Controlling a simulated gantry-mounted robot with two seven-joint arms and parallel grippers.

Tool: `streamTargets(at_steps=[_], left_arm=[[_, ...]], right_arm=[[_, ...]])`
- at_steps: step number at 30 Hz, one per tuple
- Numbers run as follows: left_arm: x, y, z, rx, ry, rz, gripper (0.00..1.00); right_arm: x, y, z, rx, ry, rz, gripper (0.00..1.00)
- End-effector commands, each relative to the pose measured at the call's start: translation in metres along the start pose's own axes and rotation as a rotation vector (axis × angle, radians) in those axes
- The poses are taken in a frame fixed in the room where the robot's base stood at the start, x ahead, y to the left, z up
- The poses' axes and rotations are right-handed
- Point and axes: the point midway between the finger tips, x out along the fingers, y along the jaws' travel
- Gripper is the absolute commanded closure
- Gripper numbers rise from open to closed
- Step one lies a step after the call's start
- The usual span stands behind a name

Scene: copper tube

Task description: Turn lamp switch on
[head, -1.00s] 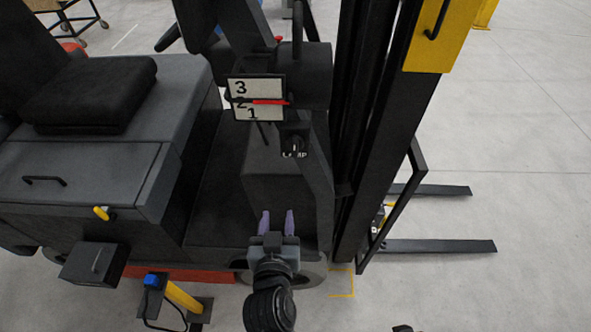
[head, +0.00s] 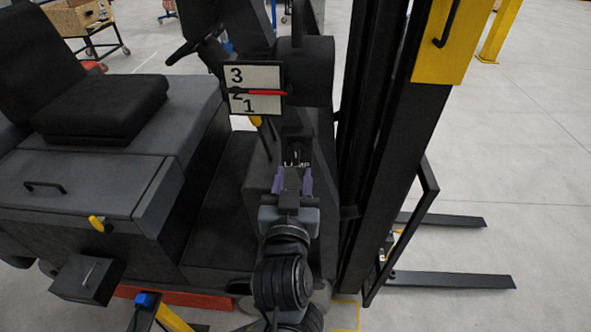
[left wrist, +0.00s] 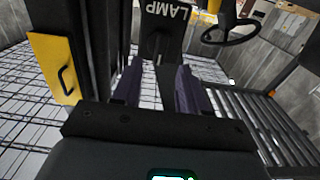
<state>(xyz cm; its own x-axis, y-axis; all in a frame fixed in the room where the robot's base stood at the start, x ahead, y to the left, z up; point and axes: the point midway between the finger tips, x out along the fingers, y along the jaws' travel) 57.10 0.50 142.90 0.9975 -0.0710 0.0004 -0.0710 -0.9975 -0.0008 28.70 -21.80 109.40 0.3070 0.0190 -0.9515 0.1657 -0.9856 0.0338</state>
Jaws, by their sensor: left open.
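The lamp switch (head: 296,157) is a small dark box with a lever on the forklift's dark front column, largely hidden behind my left gripper in the head view. In the left wrist view its white LAMP label (left wrist: 167,11) appears upside down, with a small pale lever (left wrist: 158,59) near it. My left gripper (head: 293,178) has purple fingers spread apart with nothing held. In the left wrist view the lever shows between the two fingers (left wrist: 160,76), near their tips; I cannot tell whether they touch it. My right gripper is out of view.
A sign numbered 1 to 3 with a red pointer (head: 252,90) is above the switch. The black mast (head: 385,150) with a yellow panel (head: 441,45) stands close on the right. The seat (head: 105,105) is at left. Open floor lies at far right.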

Motion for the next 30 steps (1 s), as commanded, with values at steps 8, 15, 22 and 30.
streamTargets(at_steps=[8, 15, 22, 30], left_arm=[[0.014, 0.01, -0.001, 0.007, 0.01, 0.029, 0.57], [0.026, 0.005, 0.001, 0.007, 0.006, 0.015, 0.57], [0.041, -0.002, -0.001, -0.001, 0.0, -0.007, 0.57], [0.055, -0.001, 0.0, -0.001, 0.0, -0.002, 0.57]], right_arm=[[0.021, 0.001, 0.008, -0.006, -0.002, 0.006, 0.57], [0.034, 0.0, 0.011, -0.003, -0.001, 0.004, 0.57], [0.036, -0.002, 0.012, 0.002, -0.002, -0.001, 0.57], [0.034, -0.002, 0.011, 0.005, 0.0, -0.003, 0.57]])
